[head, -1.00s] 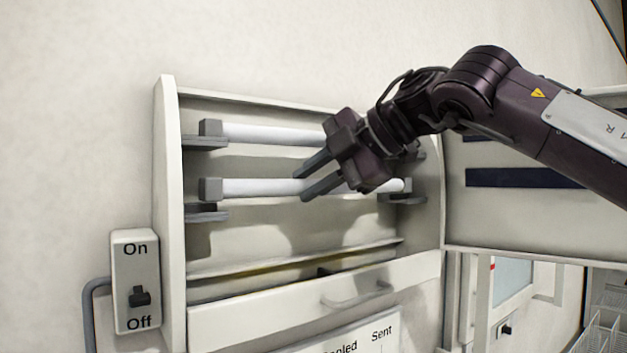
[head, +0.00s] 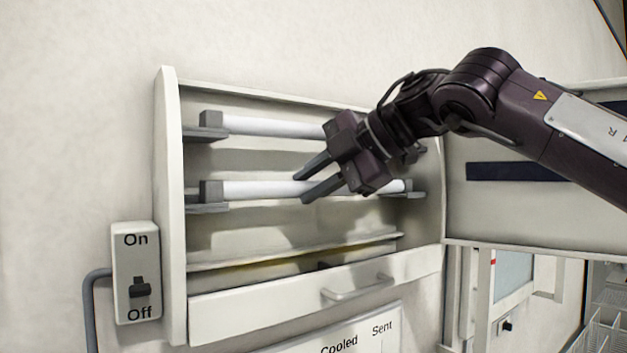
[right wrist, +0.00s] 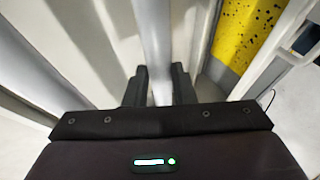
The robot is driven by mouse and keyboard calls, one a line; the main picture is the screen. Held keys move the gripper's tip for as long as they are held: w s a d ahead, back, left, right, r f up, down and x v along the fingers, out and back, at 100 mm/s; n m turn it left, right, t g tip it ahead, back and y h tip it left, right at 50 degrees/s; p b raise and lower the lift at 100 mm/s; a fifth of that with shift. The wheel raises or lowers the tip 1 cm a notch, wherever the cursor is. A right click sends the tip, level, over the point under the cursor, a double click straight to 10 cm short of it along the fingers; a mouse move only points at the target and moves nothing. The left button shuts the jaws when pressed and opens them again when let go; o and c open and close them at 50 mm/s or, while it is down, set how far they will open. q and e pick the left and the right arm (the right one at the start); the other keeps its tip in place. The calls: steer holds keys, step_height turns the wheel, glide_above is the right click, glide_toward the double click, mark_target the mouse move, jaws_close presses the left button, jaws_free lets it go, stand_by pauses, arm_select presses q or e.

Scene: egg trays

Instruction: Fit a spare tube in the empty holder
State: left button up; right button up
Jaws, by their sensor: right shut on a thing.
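My right gripper (head: 318,183) is shut on the lower white tube (head: 258,189). The tube lies level in the wall cabinet (head: 174,220). Its grey left end cap (head: 211,191) sits at the lower left holder (head: 207,204); whether it is fully seated I cannot tell. Its right end is close to the lower right holder (head: 412,195), partly behind my gripper. In the right wrist view the tube (right wrist: 156,40) runs between the two dark fingers (right wrist: 158,88). Another white tube (head: 262,126) sits in the upper holder (head: 205,133), its right end hidden by my gripper. My left gripper is not in view.
An On/Off switch box (head: 136,260) is on the wall at the left, its lever low, near Off. A front panel with a handle (head: 357,289) spans the cabinet's bottom. An open door panel (head: 515,210) stands right of the cabinet. Wire baskets (head: 606,310) show lower right.

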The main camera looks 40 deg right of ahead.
steer(key=o, duration=0.9)
steer(key=shift+c, duration=0.2)
steer(key=shift+s+d+r, duration=0.15)
steer(key=shift+s, duration=0.15)
steer(key=b+v, duration=0.2)
steer(key=v, duration=0.5)
